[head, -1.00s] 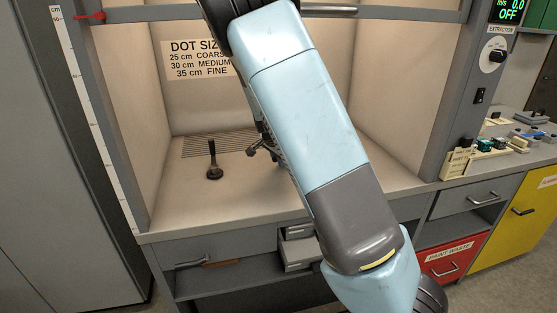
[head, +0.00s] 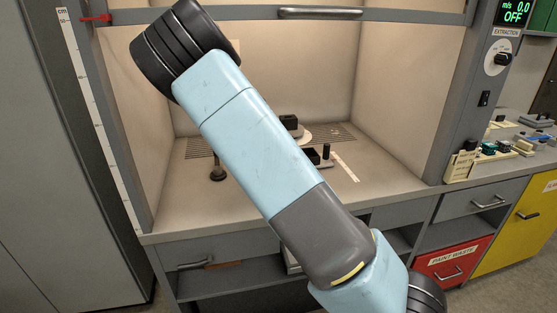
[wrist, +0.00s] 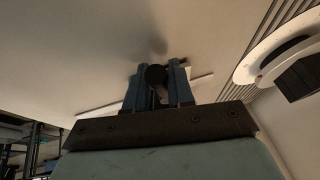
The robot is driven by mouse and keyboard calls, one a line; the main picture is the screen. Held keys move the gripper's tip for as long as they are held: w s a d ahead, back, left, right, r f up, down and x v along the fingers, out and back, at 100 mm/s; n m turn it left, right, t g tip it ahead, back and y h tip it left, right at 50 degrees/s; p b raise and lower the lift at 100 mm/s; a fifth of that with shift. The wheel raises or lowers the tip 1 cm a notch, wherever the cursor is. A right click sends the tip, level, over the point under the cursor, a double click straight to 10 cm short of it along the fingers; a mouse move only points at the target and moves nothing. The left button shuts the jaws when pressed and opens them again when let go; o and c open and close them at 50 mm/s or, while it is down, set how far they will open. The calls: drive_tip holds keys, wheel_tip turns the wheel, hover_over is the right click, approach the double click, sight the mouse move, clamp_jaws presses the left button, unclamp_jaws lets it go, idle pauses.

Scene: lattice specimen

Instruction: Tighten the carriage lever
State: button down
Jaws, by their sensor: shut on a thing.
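In the wrist view my gripper (wrist: 158,88) is shut, with its two blue-grey fingers on either side of a dark, round-ended piece (wrist: 156,74). This looks like the carriage lever, though its lower part is hidden between the fingers. A pale strip passes behind the fingers. In the head view my arm hides the gripper. There a black carriage (head: 322,157) with a short upright post shows just right of my arm, beside a white scale strip (head: 345,167) on the hood floor.
A black block (head: 289,121) stands on a pale round disc (head: 304,135) behind the carriage. A dark stand with a round foot (head: 217,174) is left of my arm, partly covered. The hood's side walls and raised sash handle (head: 320,13) bound the space. The front floor is clear.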

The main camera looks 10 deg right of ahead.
drive_tip(key=shift+w+m, duration=0.15)
drive_tip(key=shift+m, duration=0.25)
drive_tip(key=c, duration=0.9)
unclamp_jaws()
drive_tip(key=shift+r, duration=0.1)
drive_tip(key=shift+v, duration=2.95)
drive_tip(key=shift+a, duration=0.15)
